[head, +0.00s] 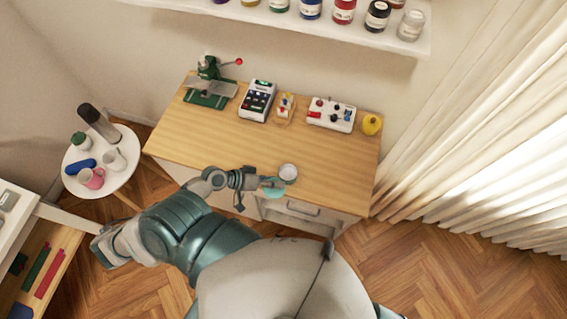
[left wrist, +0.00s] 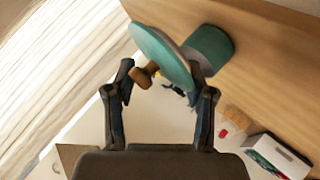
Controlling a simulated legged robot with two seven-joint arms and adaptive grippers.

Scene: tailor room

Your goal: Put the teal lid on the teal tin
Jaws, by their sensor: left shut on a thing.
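The teal lid (head: 274,188) is a disc with a brown knob. My left gripper (head: 262,183) is shut on it, near the front edge of the wooden table. In the left wrist view the lid (left wrist: 164,48) is tilted between the fingers (left wrist: 160,90), with its knob side towards the camera. The teal tin (head: 288,173) stands upright on the table, just right of and behind the lid, with its pale round top showing. In the left wrist view the tin (left wrist: 209,46) is partly hidden behind the lid. I cannot tell whether they touch. My right gripper is out of view.
The table (head: 225,150) is clear in the middle. Along its back stand a green press (head: 208,92), a keypad device (head: 257,101), a white box with knobs (head: 331,114) and a yellow object (head: 371,124). A round side table (head: 112,182) is at left.

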